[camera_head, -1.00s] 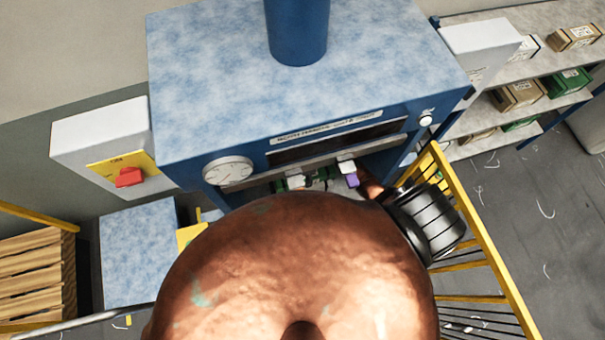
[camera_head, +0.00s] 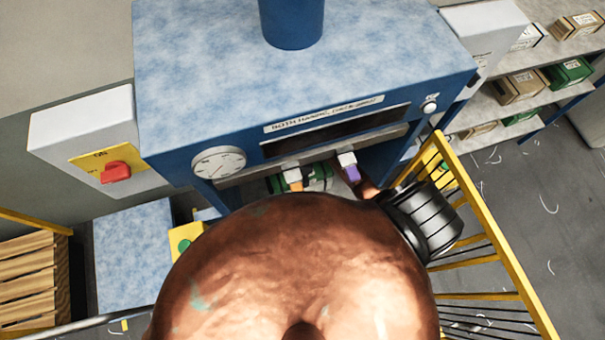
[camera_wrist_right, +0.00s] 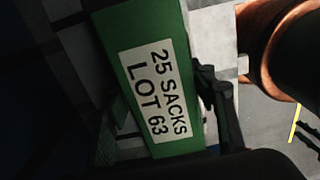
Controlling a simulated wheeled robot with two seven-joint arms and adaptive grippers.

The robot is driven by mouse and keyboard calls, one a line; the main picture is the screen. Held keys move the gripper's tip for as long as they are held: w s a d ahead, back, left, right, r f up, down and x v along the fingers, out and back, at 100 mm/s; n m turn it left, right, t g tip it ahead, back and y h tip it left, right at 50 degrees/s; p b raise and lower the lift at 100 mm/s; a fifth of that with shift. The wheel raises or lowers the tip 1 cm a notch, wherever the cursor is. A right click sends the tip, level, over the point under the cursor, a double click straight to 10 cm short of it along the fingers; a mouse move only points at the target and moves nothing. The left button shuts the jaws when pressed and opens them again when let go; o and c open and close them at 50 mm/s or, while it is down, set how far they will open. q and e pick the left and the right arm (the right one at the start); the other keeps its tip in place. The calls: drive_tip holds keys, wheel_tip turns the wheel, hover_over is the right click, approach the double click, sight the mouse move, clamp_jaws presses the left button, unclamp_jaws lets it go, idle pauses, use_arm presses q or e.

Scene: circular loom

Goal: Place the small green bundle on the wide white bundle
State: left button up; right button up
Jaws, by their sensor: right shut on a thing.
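The small green bundle (camera_wrist_right: 142,75) fills the middle of the right wrist view, tilted, with a white label reading "25 SACKS LOT 63". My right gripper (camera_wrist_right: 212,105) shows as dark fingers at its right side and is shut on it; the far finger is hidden. Pale surfaces (camera_wrist_right: 213,45) with dark bands lie behind the bundle; I cannot tell whether they are the wide white bundle. In the head view, green patches (camera_head: 318,178) show in the blue press's opening, mostly hidden by my arm. My left gripper is out of view.
A yellow railing (camera_head: 500,240) stands right. Shelves (camera_head: 480,110) hold brown, green and white bundles. Floor beyond the railing looks mostly open.

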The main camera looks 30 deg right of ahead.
drive_tip(key=o, duration=1.6)
drive_tip(key=shift+f, duration=0.15)
wheel_tip(320, 180, up, 7)
drive_tip(key=shift+w+f, duration=0.1)
drive_tip(key=shift+f, duration=0.1)
drive_tip(key=shift+r, duration=0.65)
drive_tip(key=shift+a, duration=0.2)
